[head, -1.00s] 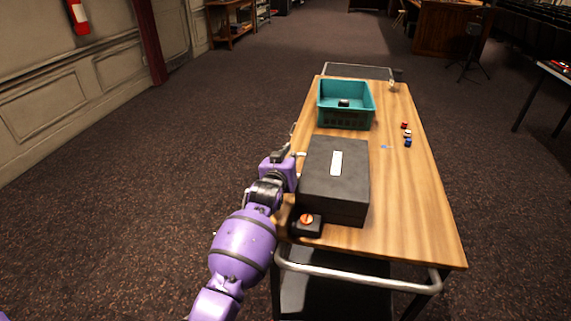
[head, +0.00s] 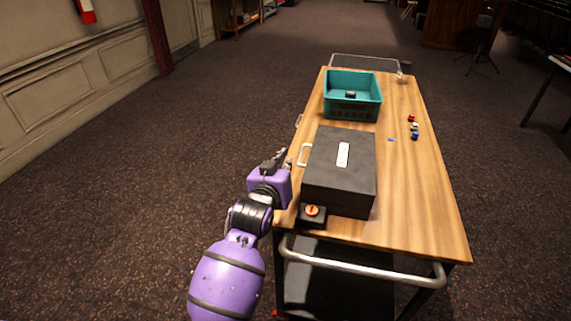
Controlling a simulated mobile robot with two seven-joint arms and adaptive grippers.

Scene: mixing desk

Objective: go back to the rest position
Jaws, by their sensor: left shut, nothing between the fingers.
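My left gripper (head: 278,160) is in the head view at the left edge of the wooden cart. It is shut and empty, and it stands apart from the black case (head: 328,184). The case is closed, with a white label on its lid and a pale handle (head: 305,154) on its left side. My purple left arm comes in from the bottom of the picture. My right gripper is not in view.
The wooden cart (head: 430,205) has a metal push bar at its near end. A teal crate (head: 366,115) with a small dark object inside stands behind the case. A box with an orange button (head: 312,210) is at the near left corner. Small coloured pieces (head: 414,126) lie at right.

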